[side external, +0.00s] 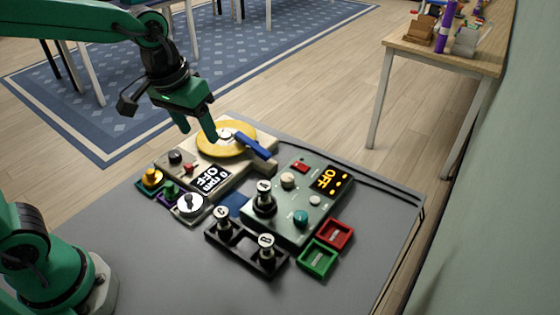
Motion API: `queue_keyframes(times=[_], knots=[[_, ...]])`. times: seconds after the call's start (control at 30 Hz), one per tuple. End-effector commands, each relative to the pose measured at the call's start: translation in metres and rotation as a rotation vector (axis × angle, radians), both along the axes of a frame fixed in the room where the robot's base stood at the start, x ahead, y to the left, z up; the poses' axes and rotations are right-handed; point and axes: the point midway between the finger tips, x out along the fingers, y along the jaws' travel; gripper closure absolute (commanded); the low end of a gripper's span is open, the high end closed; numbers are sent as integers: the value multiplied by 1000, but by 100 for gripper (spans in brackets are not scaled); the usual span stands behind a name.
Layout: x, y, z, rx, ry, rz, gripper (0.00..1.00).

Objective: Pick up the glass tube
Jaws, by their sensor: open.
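My gripper (199,134) is open and empty, its green fingers pointing down above the left part of the turntable device. Two small upright pieces that look like glass tubes, a left one (222,217) and a right one (265,248), stand in a black holder (243,247) at the table's front middle. A similar tube (264,193) stands on the green control box (290,213). All have pale tops with dark marks; I cannot tell clearly which is glass. My gripper is behind and left of them, higher up, touching none.
The turntable device (180,152) carries a yellow disc (228,139) and a blue arm (254,146) close below my fingers. Red (347,242) and green (318,273) trays lie at right. The grey table (180,265) is clear in front; a cable runs along its back edge.

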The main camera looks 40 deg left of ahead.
Motion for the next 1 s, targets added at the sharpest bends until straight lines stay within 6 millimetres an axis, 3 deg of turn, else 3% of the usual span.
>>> queue_keyframes(times=[0.3, 0.6, 0.8, 1.0], knots=[[40, -45, -35, 6, 113, 37, 45], [66, -86, -75, 28, 200, 76, 45], [72, -99, -89, 37, 226, 90, 45], [73, -101, -92, 39, 229, 94, 45]])
